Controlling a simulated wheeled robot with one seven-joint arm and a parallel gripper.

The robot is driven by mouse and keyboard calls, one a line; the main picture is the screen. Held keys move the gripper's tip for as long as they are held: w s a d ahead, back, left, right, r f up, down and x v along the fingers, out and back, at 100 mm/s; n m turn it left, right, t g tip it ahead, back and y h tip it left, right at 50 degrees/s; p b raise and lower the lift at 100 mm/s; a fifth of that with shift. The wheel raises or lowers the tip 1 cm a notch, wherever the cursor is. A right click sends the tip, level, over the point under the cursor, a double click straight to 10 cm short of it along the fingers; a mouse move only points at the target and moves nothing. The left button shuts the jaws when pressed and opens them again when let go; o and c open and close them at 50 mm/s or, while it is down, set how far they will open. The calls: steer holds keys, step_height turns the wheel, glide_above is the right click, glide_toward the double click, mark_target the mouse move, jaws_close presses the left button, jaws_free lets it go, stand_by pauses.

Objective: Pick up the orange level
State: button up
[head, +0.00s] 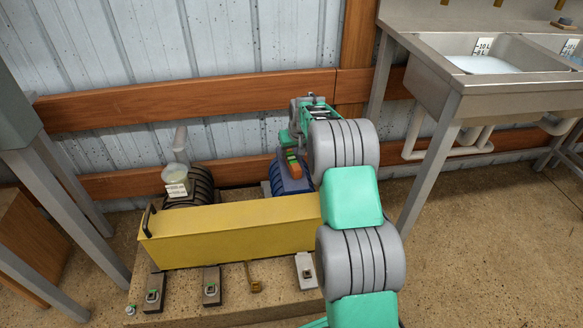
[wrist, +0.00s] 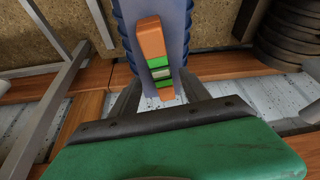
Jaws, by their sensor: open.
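The orange level (wrist: 152,42) is a small orange block with green bands and a pale vial in its middle. It lies on top of a blue ribbed object in the wrist view, and it also shows in the head view (head: 292,158) just left of my arm. My gripper (wrist: 157,92) is open, with one dark finger on each side of the level's lower end in the wrist view. I cannot tell whether the fingers touch it. In the head view my arm hides part of the gripper.
The blue ribbed object (head: 290,182) stands behind a long yellow box (head: 235,230). A dark ribbed object (head: 203,187) with a pale jar (head: 175,174) is further left. A metal sink (head: 500,60) stands at right.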

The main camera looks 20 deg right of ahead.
mark_target(291, 158)
steer(key=b+x, duration=0.1)
steer(key=x, duration=0.3)
steer(key=shift+s+a+f, duration=0.1)
steer(key=shift+c, duration=0.5)
jaws_close()
